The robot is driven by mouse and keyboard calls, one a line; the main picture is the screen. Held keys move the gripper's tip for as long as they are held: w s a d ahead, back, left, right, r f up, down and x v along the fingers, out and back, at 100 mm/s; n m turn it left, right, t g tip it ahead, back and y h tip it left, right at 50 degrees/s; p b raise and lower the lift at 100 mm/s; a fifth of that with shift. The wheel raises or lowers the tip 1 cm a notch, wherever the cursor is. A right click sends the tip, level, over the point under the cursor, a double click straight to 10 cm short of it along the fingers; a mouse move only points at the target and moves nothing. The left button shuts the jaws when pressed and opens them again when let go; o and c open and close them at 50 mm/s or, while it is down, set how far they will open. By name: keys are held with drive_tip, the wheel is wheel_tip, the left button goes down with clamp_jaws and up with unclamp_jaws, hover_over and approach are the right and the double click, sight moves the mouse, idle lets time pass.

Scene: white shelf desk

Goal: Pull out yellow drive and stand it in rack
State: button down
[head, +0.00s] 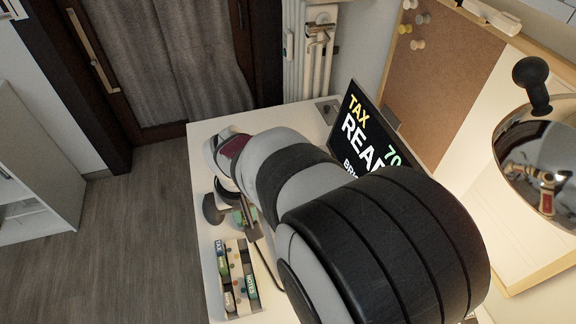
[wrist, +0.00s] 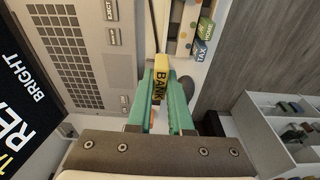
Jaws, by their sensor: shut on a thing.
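The yellow drive, marked BANK (wrist: 160,81), stands between the teal fingers of my gripper (wrist: 161,92) in the wrist view. My gripper is shut on it. Its far end points at the top of the picture, near the edge of a beige panel with vents (wrist: 75,45); I cannot tell whether it is in a port or free. The rack (head: 236,262) is at the left side of the desk in the head view and holds several labelled drives. In the head view my arm hides most of my gripper (head: 246,219), and I cannot make out the yellow drive.
The black screen (head: 362,130) stands at the back of the white desk (head: 215,133). A metal lamp (head: 540,160) hangs at the right beside a cork board (head: 440,75). A dark rounded object (head: 213,209) lies near the rack. EJECT labels (wrist: 111,12) mark the beige panel.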

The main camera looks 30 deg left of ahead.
drive_tip(key=s, duration=0.1)
drive_tip(key=s+f, duration=0.1)
drive_tip(key=shift+s+a+f, duration=0.1)
drive_tip(key=shift+s+a, duration=0.15)
drive_tip(key=shift+s, duration=0.1)
drive_tip(key=shift+f, duration=2.9)
drive_tip(key=shift+f, duration=1.8)
drive_tip(key=c, duration=0.9)
unclamp_jaws()
drive_tip(key=shift+o, duration=0.7)
drive_tip(key=shift+r, duration=0.15)
wheel_tip(320, 180, up, 15)
drive_tip(key=s+d, duration=0.1)
drive_tip(key=shift+s+d+r, duration=0.2)
drive_tip(key=shift+s+d, duration=0.1)
